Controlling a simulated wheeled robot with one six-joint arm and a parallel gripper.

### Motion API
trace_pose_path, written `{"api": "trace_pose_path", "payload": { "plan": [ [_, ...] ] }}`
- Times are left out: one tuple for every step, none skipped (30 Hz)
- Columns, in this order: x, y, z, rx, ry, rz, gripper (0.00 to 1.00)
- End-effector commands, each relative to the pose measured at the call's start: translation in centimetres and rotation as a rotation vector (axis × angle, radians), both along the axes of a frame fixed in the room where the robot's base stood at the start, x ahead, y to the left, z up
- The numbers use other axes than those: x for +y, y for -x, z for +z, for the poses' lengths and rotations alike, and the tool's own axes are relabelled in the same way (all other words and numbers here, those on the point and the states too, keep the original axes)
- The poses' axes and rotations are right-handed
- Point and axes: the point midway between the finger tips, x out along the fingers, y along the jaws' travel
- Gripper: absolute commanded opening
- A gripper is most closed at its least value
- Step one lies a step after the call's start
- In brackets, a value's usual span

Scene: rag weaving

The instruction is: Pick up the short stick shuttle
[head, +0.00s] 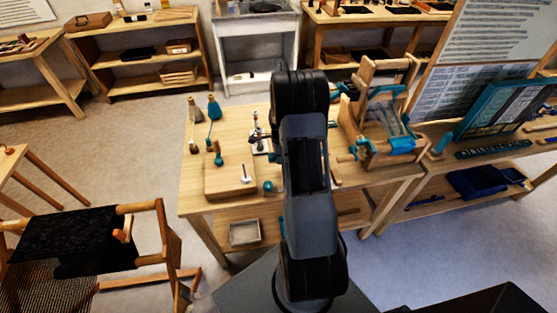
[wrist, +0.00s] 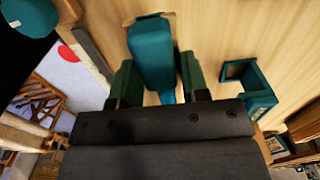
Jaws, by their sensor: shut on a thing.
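In the wrist view, the short stick shuttle (wrist: 152,48) is a long teal-wrapped piece with a pale wooden end at the top. It lies between the two dark green fingers of my gripper (wrist: 158,80), which is shut on it. The lower part of the shuttle is hidden by the gripper body. Light wooden table surface (wrist: 220,30) shows around it; I cannot tell whether the shuttle touches it. In the head view, my dark arm hides the gripper and the shuttle.
A teal open-sided piece (wrist: 250,85) lies right of the gripper, and a teal round thing (wrist: 28,14) is at upper left. In the head view, a wooden block (head: 222,180) and bottles stand on the table's left, and a small loom (head: 375,78) on its right.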

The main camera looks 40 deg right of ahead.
Motion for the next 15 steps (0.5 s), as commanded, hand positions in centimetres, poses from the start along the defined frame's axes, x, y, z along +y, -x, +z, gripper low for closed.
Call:
{"api": "trace_pose_path", "payload": {
  "plan": [
    [0.1,0.7,1.0,-0.005,0.002,-0.001,0.17],
    [0.2,1.1,1.5,-0.005,0.002,-0.001,0.17],
    [0.3,1.7,2.2,-0.005,0.003,-0.001,0.17],
    [0.4,2.1,2.7,-0.005,0.004,-0.002,0.17],
    [0.5,2.5,3.2,-0.005,0.004,-0.002,0.17],
    [0.7,3.0,3.7,-0.005,0.002,-0.002,0.17],
    [0.8,3.6,3.9,-0.004,0.002,-0.003,0.17],
    [0.9,4.2,4.2,-0.004,0.002,-0.003,0.17],
    [1.2,4.9,4.5,-0.003,0.001,-0.002,0.17],
    [1.3,5.5,4.7,-0.003,0.001,-0.002,0.17],
    [1.4,6.0,5.0,-0.004,0.002,-0.002,0.17],
    [1.6,6.7,5.3,-0.004,0.003,-0.003,0.17],
    [1.7,7.3,5.5,-0.004,0.002,-0.003,0.17],
    [1.8,7.7,5.8,-0.004,0.003,-0.003,0.17],
    [2.0,8.3,6.1,-0.004,0.003,-0.003,0.17]
  ]
}}
